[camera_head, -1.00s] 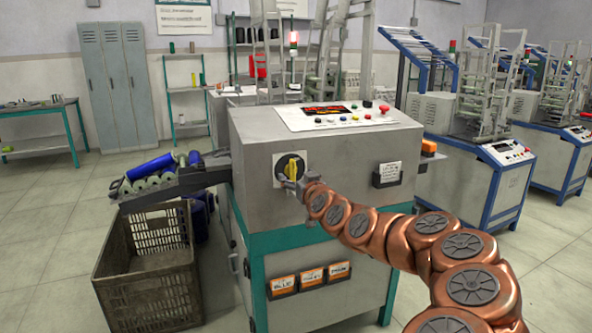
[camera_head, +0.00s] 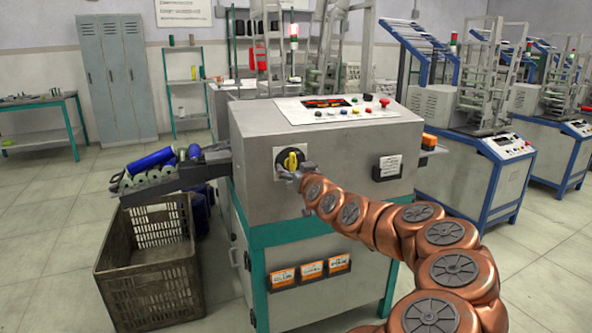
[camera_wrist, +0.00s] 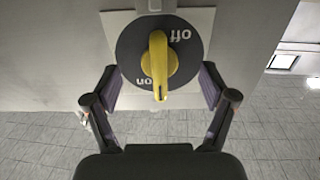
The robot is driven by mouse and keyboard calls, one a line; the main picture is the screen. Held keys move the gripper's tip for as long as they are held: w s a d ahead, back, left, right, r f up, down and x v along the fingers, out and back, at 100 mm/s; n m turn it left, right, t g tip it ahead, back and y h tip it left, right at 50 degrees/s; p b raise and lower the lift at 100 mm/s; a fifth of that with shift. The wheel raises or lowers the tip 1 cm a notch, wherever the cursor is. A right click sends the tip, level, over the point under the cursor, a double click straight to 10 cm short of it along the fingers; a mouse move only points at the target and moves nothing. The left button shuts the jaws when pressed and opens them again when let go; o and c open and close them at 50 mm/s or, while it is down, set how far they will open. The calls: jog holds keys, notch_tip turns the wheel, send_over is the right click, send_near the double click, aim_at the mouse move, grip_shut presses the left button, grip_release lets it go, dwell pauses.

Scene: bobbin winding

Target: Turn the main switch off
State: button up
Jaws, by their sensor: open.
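The main switch is a yellow knob (camera_wrist: 158,65) on a round dark dial with a pale square plate. In the wrist view the knob stands about vertical, its lower end close beside the word "on"; "off" is at the upper right, and both words are upside down. In the head view the switch (camera_head: 291,158) is on the machine's front, at the upper left. My gripper (camera_wrist: 161,86) is open, with one finger on each side of the dial, apart from the knob. In the head view my gripper (camera_head: 294,176) partly covers the dial's lower edge.
The grey machine (camera_head: 340,160) has a control panel with buttons on top (camera_head: 335,110). A chute with blue bobbins (camera_head: 150,165) juts out at left above a brown crate (camera_head: 150,255). A label holder (camera_head: 388,168) is right of the switch.

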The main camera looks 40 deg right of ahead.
jog(key=shift+w+d, duration=0.3)
jog(key=shift+w, duration=0.3)
jog(key=shift+c, duration=0.3)
jog(key=shift+b, duration=0.3)
jog(key=c, duration=1.5)
